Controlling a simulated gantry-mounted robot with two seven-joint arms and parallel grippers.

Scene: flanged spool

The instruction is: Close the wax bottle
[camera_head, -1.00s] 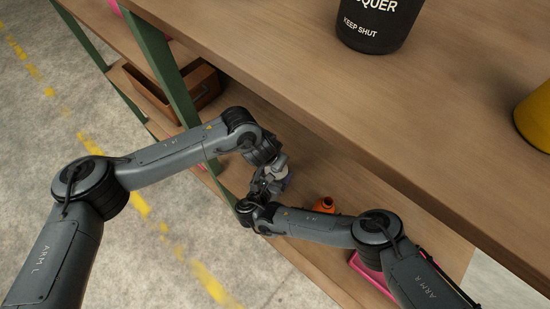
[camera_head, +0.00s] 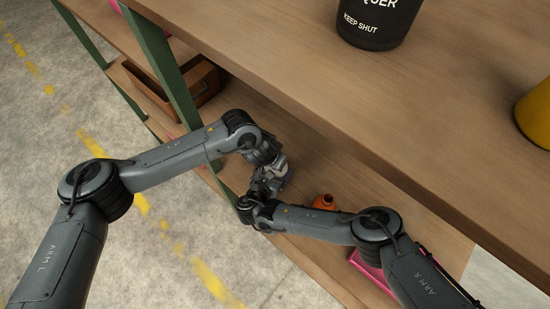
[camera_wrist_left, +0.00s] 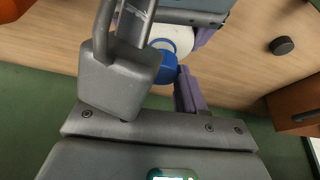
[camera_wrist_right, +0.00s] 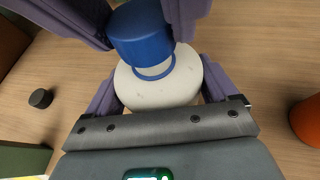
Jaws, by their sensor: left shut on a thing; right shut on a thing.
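The white wax bottle (camera_wrist_right: 160,88) is in the middle of the right wrist view, between the purple fingers of my right gripper (camera_wrist_right: 160,95), which is shut on its body. Its blue cap (camera_wrist_right: 140,35) is over the neck. A strip of pale neck and a thin blue ring show below the cap; I cannot tell whether it is fully seated. My left gripper (camera_wrist_left: 165,85) is shut on the cap, its fingers on either side in the right wrist view. The cap (camera_wrist_left: 168,68) and bottle (camera_wrist_left: 180,38) also show in the left wrist view, partly hidden by grey gripper parts. In the head view the grippers meet over the lower shelf, mostly hiding the bottle.
An orange bottle (camera_head: 324,202) and a pink tray (camera_head: 372,268) are right of the grippers on the lower shelf. A small black puck (camera_wrist_right: 40,98) lies nearby. A brown crate (camera_head: 200,88) stands at the left. The upper shelf overhangs, carrying a black can (camera_head: 375,25) and a yellow container (camera_head: 537,115).

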